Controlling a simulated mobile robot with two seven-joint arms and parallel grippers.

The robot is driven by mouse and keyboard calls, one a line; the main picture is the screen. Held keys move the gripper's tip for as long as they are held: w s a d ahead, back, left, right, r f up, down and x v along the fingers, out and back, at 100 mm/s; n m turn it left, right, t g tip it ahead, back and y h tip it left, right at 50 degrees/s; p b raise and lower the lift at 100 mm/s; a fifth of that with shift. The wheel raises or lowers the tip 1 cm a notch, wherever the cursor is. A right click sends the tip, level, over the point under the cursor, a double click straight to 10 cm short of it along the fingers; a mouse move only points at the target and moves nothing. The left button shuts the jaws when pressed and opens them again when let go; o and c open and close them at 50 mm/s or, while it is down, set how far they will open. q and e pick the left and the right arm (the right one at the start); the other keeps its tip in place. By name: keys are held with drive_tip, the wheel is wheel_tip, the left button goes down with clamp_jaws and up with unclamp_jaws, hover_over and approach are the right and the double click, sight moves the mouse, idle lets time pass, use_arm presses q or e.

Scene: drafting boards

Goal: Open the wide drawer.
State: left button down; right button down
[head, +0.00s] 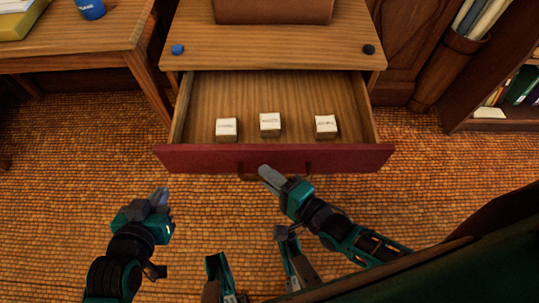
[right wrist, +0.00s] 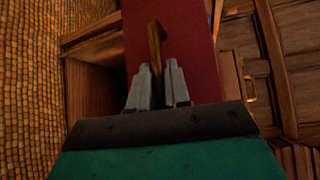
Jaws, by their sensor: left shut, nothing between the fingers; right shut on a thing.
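The wide drawer (head: 330,157) has a red front and stands pulled out from the wooden desk (head: 270,52). Its inside shows, with three small labelled pale blocks in it: left (head: 227,128), middle (head: 270,123) and right (head: 325,125). My right gripper (head: 266,172) is at the middle of the drawer front, shut on the drawer's handle (head: 300,170). In the right wrist view the fingers (right wrist: 158,85) close around the brass-coloured handle (right wrist: 155,45) against the red front (right wrist: 190,40). My left gripper (head: 160,195) is shut and empty, above the floor left of the drawer.
A blue knob-like disc (head: 177,49) and a black one (head: 368,49) sit on the desk top, with a brown case (head: 275,10) behind. Another table (head: 80,35) stands left; a bookshelf (head: 500,95) stands right. Woven floor (head: 60,190) lies open at left.

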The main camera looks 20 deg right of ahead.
use_arm(q)
drive_tip(key=shift+r, duration=0.2)
use_arm(e)
drive_tip(key=shift+s+a, duration=0.15)
drive_tip(key=shift+s, duration=0.45)
use_arm(q)
drive_tip(key=shift+s+a+f, duration=0.1)
use_arm(e)
drive_tip(key=c, duration=1.2)
unclamp_jaws()
